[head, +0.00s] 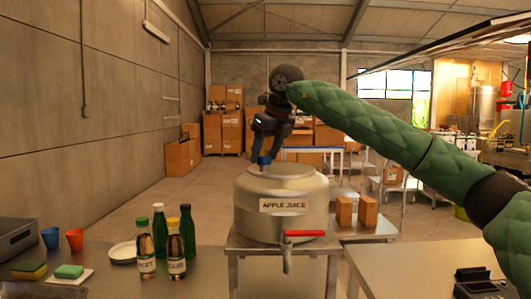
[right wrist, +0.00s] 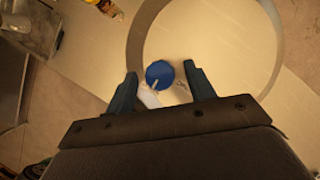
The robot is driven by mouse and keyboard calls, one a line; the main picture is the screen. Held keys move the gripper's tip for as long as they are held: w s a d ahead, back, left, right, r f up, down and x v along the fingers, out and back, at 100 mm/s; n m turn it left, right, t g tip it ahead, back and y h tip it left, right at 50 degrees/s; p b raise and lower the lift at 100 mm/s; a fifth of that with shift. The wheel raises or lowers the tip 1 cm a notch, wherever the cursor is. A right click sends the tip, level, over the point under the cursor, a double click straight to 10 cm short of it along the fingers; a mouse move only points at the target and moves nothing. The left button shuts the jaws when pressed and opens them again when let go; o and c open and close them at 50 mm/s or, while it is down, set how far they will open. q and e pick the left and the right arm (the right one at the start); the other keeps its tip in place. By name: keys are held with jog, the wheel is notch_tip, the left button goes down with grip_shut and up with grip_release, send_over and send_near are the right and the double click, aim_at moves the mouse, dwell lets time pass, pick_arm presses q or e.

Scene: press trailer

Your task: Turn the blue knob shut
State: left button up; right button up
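The blue knob (head: 264,160) sits on top of a metal tank (head: 300,187) labelled "APPLE JUICE". In the right wrist view the round blue knob (right wrist: 160,74) lies between the two fingertips, with gaps on both sides. My right gripper (head: 267,150) points down at the knob from above; it also shows in the right wrist view (right wrist: 162,84), open, with nothing held. I cannot tell whether the fingertips reach down level with the knob. A tap with a red handle (head: 304,233) is on the tank's front. My left gripper is out of view.
The tank stands on a metal stand (head: 250,243). On the left table are several bottles (head: 159,230), a white plate (head: 123,252), cups (head: 74,239) and sponges (head: 69,271). Two small brown boxes (head: 367,210) stand right of the tank.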

dwell(0.3)
jog(key=shift+s+d+r, duration=0.15)
jog(key=shift+r, duration=0.4)
pick_arm(q)
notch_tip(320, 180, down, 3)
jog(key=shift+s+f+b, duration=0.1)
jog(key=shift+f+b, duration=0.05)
jog(key=shift+b, duration=0.2)
pick_arm(e)
jog(key=v, duration=0.6)
jog(key=shift+r, duration=0.25)
jog(key=shift+d, duration=0.1)
